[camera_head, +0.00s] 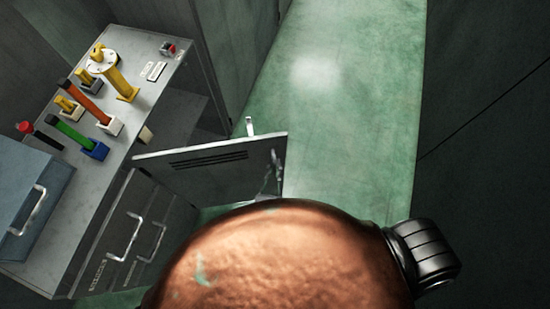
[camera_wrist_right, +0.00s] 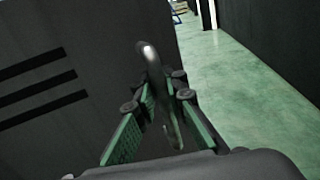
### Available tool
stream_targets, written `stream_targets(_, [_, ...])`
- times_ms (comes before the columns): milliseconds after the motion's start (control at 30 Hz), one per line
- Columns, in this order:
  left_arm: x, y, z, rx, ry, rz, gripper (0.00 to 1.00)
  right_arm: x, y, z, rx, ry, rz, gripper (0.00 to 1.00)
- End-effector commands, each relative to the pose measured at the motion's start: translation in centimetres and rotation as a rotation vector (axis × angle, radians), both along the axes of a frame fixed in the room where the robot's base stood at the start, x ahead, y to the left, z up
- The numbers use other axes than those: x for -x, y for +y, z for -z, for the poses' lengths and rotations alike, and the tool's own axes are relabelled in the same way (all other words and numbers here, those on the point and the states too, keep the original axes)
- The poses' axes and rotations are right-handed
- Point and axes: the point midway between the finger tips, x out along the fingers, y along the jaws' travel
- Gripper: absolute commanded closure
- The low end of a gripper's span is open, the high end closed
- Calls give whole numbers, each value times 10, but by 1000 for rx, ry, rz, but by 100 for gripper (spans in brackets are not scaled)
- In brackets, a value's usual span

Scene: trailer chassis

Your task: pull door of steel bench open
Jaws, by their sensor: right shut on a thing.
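The steel bench (camera_head: 115,170) stands at the left of the head view. Its door (camera_head: 220,158), a dark panel with vent slots, stands swung out from the bench over the green floor. The door also fills the left of the right wrist view (camera_wrist_right: 70,95). My right gripper (camera_wrist_right: 163,85) is shut on the door's curved metal handle (camera_wrist_right: 150,62), which runs between its green-padded fingers. In the head view the right gripper (camera_head: 270,190) shows only in small part at the door's free edge. My left gripper is not in view.
Two closed drawer or door fronts with handles (camera_head: 125,237) face the aisle. The green floor (camera_head: 345,100) is clear beyond the door. A dark wall (camera_head: 485,120) bounds the right.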

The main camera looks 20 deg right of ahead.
Motion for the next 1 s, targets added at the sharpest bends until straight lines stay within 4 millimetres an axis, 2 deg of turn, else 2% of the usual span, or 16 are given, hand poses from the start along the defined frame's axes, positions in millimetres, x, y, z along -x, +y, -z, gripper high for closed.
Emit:
stream_targets(333, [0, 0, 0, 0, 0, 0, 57, 1, 2, 2, 1, 4, -5, 100])
stream_targets(367, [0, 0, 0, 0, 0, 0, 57, 1, 2, 2, 1, 4, -6, 89])
stream_targets(600, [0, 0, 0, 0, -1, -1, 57, 1, 1, 1, 0, 2, -4, 72])
stream_targets(867, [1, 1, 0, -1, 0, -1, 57, 1, 1, 1, 0, 1, -2, 72])
stream_targets(1000, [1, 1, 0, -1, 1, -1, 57, 9, 4, 2, 0, 3, -2, 72])
